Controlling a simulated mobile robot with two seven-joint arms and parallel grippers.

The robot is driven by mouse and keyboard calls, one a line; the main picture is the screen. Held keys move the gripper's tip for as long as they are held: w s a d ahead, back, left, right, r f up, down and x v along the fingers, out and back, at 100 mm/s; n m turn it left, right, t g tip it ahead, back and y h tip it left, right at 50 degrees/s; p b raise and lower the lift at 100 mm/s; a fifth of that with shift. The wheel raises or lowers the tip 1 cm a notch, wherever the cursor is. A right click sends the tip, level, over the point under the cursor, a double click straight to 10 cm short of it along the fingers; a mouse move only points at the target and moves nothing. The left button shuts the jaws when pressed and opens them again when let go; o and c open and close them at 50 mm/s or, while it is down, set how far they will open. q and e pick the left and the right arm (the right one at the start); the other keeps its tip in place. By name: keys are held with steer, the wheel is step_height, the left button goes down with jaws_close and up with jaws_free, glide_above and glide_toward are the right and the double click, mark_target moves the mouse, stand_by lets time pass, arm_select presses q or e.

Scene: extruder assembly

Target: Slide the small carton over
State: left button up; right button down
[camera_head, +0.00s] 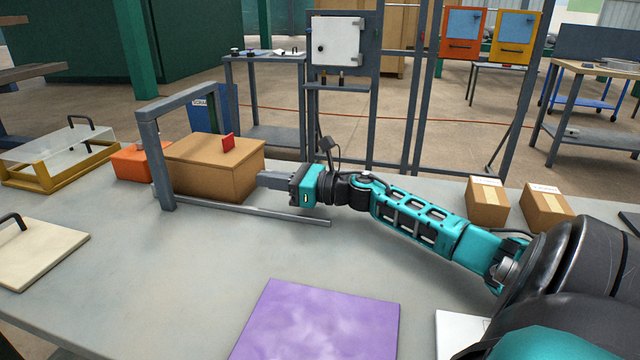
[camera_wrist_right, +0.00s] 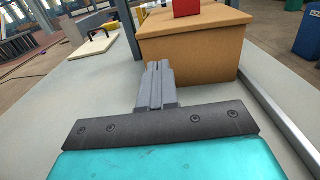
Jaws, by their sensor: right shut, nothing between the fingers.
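A brown carton (camera_head: 212,172) with a red tab (camera_head: 228,143) on top stands at a grey gate frame (camera_head: 166,185) on the left of the table. It also shows in the right wrist view (camera_wrist_right: 200,52). Two smaller brown cartons, one (camera_head: 488,207) left of the other (camera_head: 548,212), stand on the right side of the table. My right gripper (camera_head: 262,180) is shut and empty, its fingertips at the right end of the tabbed carton. In the right wrist view the fingers (camera_wrist_right: 156,72) overlap its edge; I cannot tell whether they touch. My left gripper is out of view.
An orange box (camera_head: 135,164) sits left of the frame, beside a clear-topped yellow stand (camera_head: 50,172). A low grey rail (camera_head: 275,213) runs in front of the tabbed carton. A purple sheet (camera_head: 318,322) and a board with a black handle (camera_head: 40,250) lie nearer. The middle table is clear.

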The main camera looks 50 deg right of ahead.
steer(key=v, duration=0.9)
steer(key=shift+p, duration=0.4)
steer(key=shift+r, duration=0.1)
